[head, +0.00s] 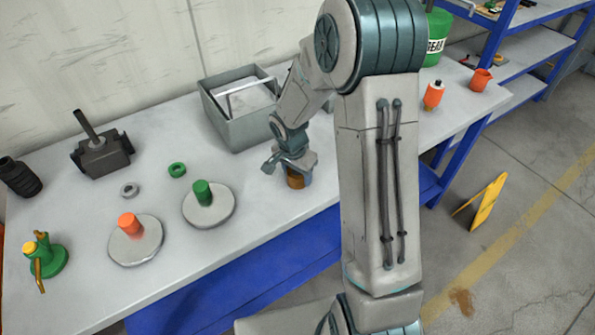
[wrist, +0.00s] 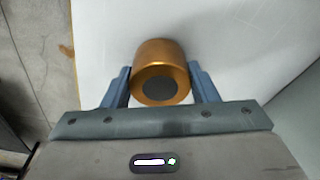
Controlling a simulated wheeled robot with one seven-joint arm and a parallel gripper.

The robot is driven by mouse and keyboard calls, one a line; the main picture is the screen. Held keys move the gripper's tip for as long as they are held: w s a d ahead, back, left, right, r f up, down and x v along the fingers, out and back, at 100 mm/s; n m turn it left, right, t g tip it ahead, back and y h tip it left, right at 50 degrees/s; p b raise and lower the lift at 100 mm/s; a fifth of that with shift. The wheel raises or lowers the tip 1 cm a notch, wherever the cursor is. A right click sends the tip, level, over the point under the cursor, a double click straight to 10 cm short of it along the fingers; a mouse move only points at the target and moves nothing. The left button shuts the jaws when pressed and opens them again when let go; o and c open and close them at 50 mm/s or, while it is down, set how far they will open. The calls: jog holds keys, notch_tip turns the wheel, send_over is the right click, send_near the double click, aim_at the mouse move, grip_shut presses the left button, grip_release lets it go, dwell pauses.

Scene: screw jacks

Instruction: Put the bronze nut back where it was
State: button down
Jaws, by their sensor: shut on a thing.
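The bronze nut, a short bronze cylinder with a dark round centre, is between the fingers in the wrist view (wrist: 160,60). My gripper (wrist: 160,78) is shut on it, one finger at each side. In the head view my gripper (head: 294,168) points down over the right part of the workbench, with the bronze nut (head: 295,182) below it. I cannot tell whether the nut touches the bench top. Two pale round plates lie to the left, one with an orange stub (head: 129,223), one with a green stub (head: 202,192).
A grey ring (head: 129,190) and a green ring (head: 177,170) lie behind the plates. A grey open bin (head: 240,115) stands behind my gripper. A green fixture (head: 45,258) stands far left. An orange bottle (head: 433,96) and an orange cup (head: 481,80) stand right of my arm.

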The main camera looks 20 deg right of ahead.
aim_at(294, 175)
jog(key=c, duration=0.6)
grip_release()
jog(key=shift+o, duration=0.2)
notch_tip(294, 175, up, 11)
jog(key=s+a, duration=0.1)
jog(key=s+r+n+t, duration=0.1)
jog(key=s+r+n, duration=0.3)
jog(key=s, duration=0.6)
jog(key=s+d+r+n+t+y, duration=0.1)
jog(key=s+r+n, duration=0.3)
jog(key=s, duration=0.6)
jog(key=shift+s+r+n+b, duration=0.2)
jog(key=shift+n+b, duration=0.1)
jog(key=shift+n, duration=0.7)
